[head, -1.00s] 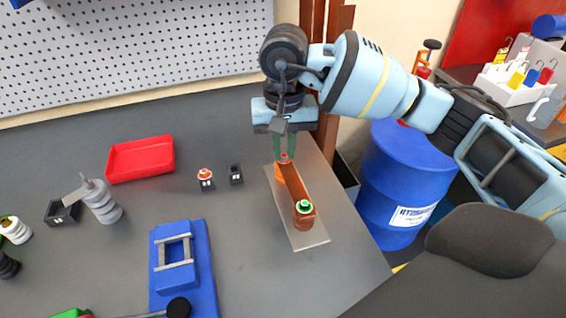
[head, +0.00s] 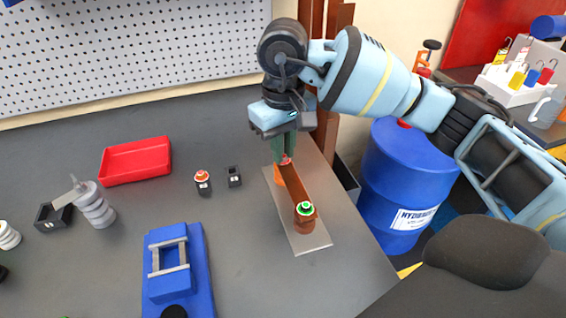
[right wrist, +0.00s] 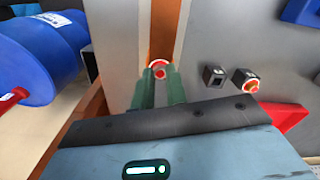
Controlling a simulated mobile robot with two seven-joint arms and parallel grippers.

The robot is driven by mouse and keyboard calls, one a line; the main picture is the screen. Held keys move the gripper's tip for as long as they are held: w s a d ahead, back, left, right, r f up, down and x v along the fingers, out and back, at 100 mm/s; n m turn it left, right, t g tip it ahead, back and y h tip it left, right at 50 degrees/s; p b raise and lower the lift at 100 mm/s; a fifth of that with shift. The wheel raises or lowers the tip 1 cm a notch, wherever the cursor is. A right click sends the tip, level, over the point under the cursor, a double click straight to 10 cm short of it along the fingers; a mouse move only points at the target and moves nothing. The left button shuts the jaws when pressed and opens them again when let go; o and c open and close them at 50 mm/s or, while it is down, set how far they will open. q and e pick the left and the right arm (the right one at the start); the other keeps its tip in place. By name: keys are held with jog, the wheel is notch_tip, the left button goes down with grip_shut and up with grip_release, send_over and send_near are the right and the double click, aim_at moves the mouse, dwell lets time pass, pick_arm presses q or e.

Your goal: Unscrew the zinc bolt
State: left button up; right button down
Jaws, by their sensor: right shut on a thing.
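A copper busbar piece (head: 297,190) stands on a thin grey plate (head: 313,243). At its far end is a bolt head with a red ring (head: 286,161), also seen in the right wrist view (right wrist: 158,66). At its near end is a bolt with a green ring (head: 305,208). My right gripper (head: 284,156) points down at the far end, its green fingers shut on the red-ringed bolt. In the right wrist view the fingertips (right wrist: 158,76) sit at both sides of the bolt. I cannot read which bolt is zinc. My left gripper is not in view.
Left of the plate stand a small black holder (head: 235,177) and a red-ringed bolt in another holder (head: 203,182). A red tray (head: 135,162), a stacked grey cylinder (head: 97,208) and a blue bender (head: 170,275) are farther left. A blue drum (head: 400,180) stands beyond the table's right edge.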

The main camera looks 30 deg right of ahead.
jog(key=n+b, duration=0.1)
jog(key=n, duration=0.1)
jog(key=shift+f+n, duration=0.1)
jog(key=shift+n, duration=0.2)
jog(key=n+b, duration=0.1)
jog(key=n, duration=0.2)
jog(key=c, duration=1.6)
grip_release()
jog(key=shift+c, duration=0.2)
